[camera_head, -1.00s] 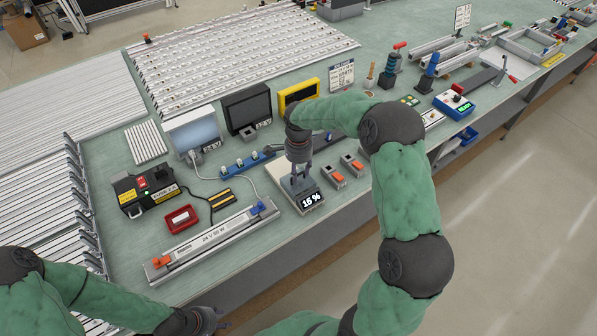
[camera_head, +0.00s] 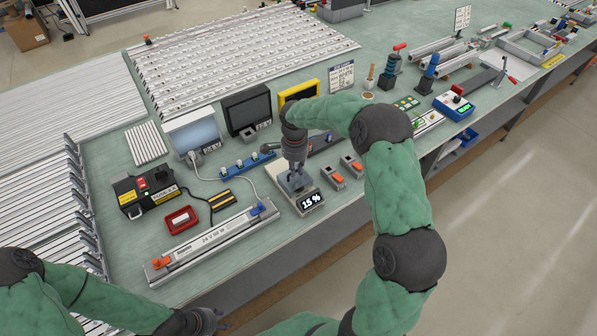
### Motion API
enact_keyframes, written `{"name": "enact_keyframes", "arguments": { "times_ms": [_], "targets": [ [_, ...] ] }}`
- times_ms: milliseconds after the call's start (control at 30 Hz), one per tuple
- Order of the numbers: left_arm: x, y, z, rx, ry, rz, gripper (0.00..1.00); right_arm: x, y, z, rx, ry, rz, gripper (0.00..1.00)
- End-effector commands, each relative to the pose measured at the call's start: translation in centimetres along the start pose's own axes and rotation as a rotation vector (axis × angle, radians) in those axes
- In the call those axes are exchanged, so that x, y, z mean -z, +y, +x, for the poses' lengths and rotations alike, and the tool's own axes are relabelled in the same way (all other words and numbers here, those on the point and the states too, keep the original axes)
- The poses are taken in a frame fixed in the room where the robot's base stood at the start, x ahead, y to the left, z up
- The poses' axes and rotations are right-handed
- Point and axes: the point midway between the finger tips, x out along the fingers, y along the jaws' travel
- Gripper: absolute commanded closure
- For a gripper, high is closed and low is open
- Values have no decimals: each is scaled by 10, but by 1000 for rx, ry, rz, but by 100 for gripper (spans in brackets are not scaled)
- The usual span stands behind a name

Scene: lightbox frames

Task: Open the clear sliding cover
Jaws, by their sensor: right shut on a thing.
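A pale unit with a lit "15 %" display (camera_head: 311,201) stands near the table's front edge. My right gripper (camera_head: 295,174) points down onto the unit's top, behind the display, and is shut on a small part there. The fingers hide most of that part, and I cannot tell whether it is the clear cover. A grey-blue patch shows around the fingertips. I cannot make out a clear cover's edges at this size. My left gripper (camera_head: 210,321) is low at the bottom edge, away from the unit, and its fingers are too small to read.
Two small blocks with orange tops (camera_head: 334,179) stand right of the unit. A long aluminium profile (camera_head: 212,240) lies to its left. A blue strip (camera_head: 247,163) and a black-framed box (camera_head: 246,108) are behind it. A white cable runs close to the unit's left side.

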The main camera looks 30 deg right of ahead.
Motion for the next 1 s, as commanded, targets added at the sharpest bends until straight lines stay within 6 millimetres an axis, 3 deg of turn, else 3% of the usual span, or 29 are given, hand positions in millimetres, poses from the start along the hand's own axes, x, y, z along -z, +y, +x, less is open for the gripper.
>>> {"name": "enact_keyframes", "arguments": {
  "times_ms": [200,400,867,900,933,1000],
  "targets": [
    [0,0,-1,0,0,0,60,0,-37,0,3,0,0,100],
    [0,1,-3,0,0,0,60,0,-60,-1,3,1,0,100],
    [0,1,-3,0,0,0,60,0,-67,-1,3,0,1,100],
    [0,1,-3,0,0,0,60,0,-67,-1,3,0,0,72],
    [0,1,-3,0,0,0,60,0,-66,-1,3,0,1,64],
    [0,1,-3,0,0,0,60,0,-66,-1,3,0,1,60]
  ]
}}
